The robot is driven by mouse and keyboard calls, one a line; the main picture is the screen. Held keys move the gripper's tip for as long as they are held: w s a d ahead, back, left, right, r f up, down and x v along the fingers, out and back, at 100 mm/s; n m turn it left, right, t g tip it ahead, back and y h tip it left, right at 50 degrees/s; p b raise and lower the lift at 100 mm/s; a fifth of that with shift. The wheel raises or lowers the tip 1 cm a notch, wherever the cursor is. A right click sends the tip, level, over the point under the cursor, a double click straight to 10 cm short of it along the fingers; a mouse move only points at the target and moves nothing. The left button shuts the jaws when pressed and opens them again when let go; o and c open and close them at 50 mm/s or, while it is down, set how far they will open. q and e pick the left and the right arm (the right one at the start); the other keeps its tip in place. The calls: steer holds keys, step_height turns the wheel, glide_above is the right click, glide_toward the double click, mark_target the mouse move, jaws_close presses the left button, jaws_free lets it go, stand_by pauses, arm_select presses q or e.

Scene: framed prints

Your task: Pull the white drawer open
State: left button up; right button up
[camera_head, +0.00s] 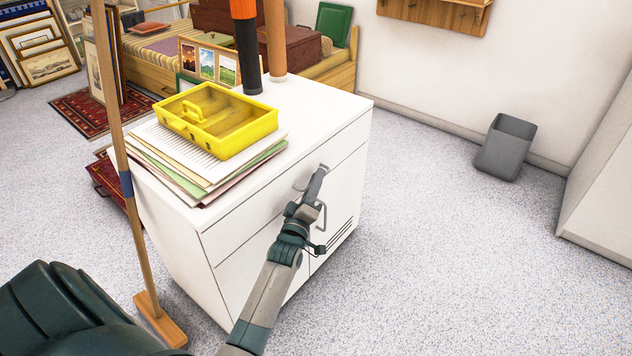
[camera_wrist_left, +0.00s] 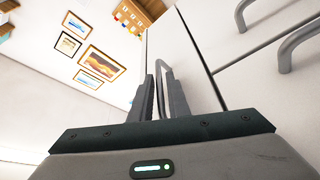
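The white drawer (camera_head: 262,213) is the upper front of a white cabinet (camera_head: 318,103) and looks closed, flush with the cabinet front. Its metal handle (camera_head: 299,183) is partly hidden behind my left gripper (camera_head: 316,180). My left gripper reaches the handle from the front. In the left wrist view its two fingers (camera_wrist_left: 160,95) stand close together with the bar of the drawer handle (camera_wrist_left: 163,68) between them; it looks gripped. My right gripper is in neither view.
On the cabinet top lie a yellow toolbox (camera_head: 218,120) and a stack of papers (camera_head: 183,164). A broom (camera_head: 128,185) stands at the cabinet's left. Lower door handles (camera_wrist_left: 290,45) are beside the gripper. The floor (camera_head: 430,230) to the right is clear up to a grey bin (camera_head: 506,147).

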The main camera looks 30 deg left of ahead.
arm_select(q)
jaws_close()
stand_by(1.4)
